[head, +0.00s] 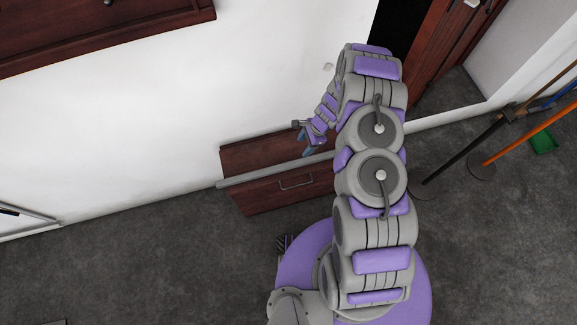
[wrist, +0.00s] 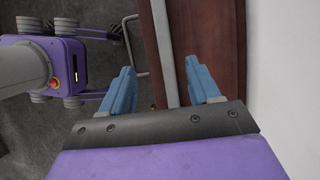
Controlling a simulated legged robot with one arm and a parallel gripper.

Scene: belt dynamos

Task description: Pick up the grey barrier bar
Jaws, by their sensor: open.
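The grey barrier bar (head: 265,171) is a long, thin bar lying across the dark red-brown drawer cabinet (head: 290,190) at the foot of the white wall. Its right end is hidden behind my arm in the head view. My gripper (head: 304,138) is open and empty, over the cabinet by the wall, close to the bar's right part. In the wrist view the bar (wrist: 162,45) runs lengthwise between the two blue fingers of my gripper (wrist: 160,66). The fingers look apart from it; the height gap cannot be told.
The cabinet's metal handle (head: 296,182) sticks out below the bar. The white wall (head: 200,110) stands close behind the cabinet. An open dark doorway (head: 397,35) is at the upper right. Long-handled tools (head: 465,145) lean at the right.

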